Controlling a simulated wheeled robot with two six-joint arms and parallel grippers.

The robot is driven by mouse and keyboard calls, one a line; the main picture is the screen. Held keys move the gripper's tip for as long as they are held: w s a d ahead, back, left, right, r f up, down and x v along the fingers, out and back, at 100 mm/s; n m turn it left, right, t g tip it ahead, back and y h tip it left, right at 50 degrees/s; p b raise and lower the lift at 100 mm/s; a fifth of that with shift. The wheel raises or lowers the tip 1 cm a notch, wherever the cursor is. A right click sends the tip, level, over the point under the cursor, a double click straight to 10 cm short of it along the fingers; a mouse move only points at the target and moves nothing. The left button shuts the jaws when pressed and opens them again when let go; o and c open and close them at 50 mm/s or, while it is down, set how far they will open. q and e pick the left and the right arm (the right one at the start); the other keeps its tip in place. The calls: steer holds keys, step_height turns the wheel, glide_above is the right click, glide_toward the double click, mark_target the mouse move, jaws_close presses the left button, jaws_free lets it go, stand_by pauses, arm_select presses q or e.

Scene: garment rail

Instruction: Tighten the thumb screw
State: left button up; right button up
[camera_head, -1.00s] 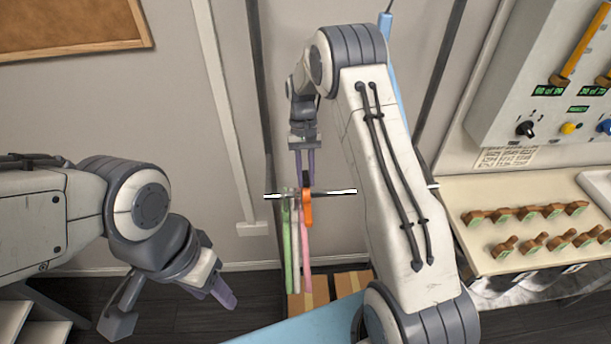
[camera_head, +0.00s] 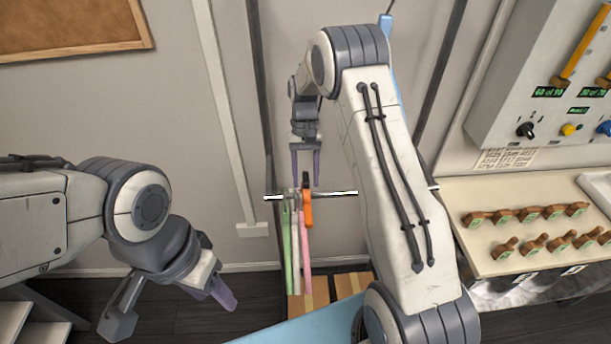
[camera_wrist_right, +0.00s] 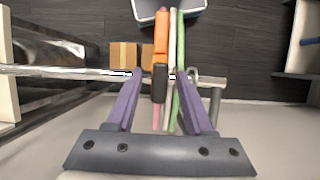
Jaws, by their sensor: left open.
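An orange piece with a black upper end (camera_head: 308,207) is on the horizontal metal rail (camera_head: 335,194). It looks like the thumb screw part, but its details are too small to tell. In the right wrist view the black end (camera_wrist_right: 160,88) lies between my right fingers. My right gripper (camera_head: 305,180) is open, pointing down just above it; its fingertips (camera_wrist_right: 158,73) are spread on either side with gaps. My left gripper (camera_head: 228,302) is open and empty, low at the left, well away from the rail.
Green, white and pink hanging strips (camera_head: 305,255) hang beside the orange piece. Cardboard boxes (camera_head: 318,294) stand below on the floor. A bench (camera_head: 480,245) with several wooden-handled stamps and a control panel (camera_head: 545,90) are at right.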

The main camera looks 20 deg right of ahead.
steer(key=shift+r, duration=0.1)
steer(key=shift+w+r, duration=0.2)
steer(key=shift+r, duration=0.05)
steer(key=b+v, duration=0.3)
steer(key=v, duration=0.6)
steer(key=shift+r, duration=0.35)
steer(key=shift+w+d, duration=0.1)
steer(key=shift+d, duration=0.05)
steer(key=s+a+r+n+t+b, duration=0.25)
steer(key=s+a+n, duration=0.35)
steer(key=s+a, duration=0.95)
steer(key=s+a+f+n+t+b, duration=0.1)
steer(key=s+f+n, duration=0.1)
steer(key=s, duration=0.6)
steer(key=s+f+n+b, duration=0.1)
steer(key=s+f, duration=0.3)
steer(key=s, duration=0.5)
steer(key=shift+s+a+f+n+t, duration=0.2)
steer(key=shift+a+n+t, duration=0.15)
steer(key=shift+n, duration=0.45)
